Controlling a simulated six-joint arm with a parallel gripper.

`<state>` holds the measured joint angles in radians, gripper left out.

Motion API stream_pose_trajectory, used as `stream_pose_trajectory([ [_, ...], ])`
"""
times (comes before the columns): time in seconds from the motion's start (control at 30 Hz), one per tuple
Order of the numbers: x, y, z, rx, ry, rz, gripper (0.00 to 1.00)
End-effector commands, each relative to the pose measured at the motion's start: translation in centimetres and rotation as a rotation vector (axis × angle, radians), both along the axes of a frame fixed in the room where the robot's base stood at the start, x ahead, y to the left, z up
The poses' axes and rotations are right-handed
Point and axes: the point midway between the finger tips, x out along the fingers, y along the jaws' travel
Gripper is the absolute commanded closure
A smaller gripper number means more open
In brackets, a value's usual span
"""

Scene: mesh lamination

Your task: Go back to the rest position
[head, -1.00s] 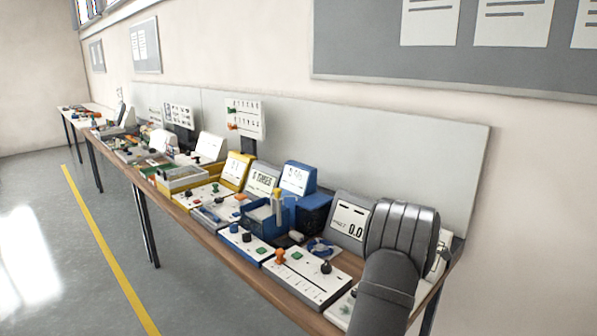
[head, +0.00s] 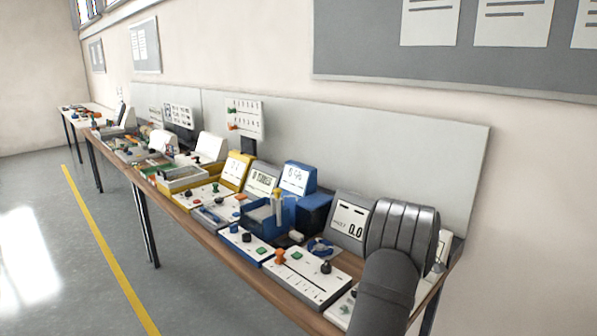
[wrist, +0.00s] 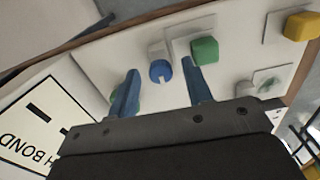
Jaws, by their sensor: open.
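My gripper (wrist: 160,68) shows in the wrist view with its two blue fingers spread apart and nothing between them. The fingers point at a white panel. On the panel, a blue round knob (wrist: 160,71) appears between the fingertips and a green button (wrist: 204,50) appears just beyond the right finger. I cannot tell how far the fingertips are from the panel. In the head view my arm stands at the right end of the workbench (head: 262,288) and my gripper is hidden behind it.
A display reading "BOND" (wrist: 40,125) is at the left of the wrist view, and a yellow button (wrist: 300,26) is at upper right. In the head view, panels, a blue bin (head: 262,218) and a grey display (head: 350,222) crowd the bench. The floor (head: 70,260) in front is clear.

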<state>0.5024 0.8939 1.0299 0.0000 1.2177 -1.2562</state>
Motion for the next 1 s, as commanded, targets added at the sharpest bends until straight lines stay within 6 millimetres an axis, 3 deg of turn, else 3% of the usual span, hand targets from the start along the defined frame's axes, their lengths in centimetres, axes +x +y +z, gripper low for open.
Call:
stream_pose_trajectory([
  [0.6, -0.06, 0.12, 0.01, 0.000, 0.000, -0.453, 0.54],
  [1.0, -0.06, 0.14, 0.01, 0.000, 0.000, -0.520, 0.54],
])
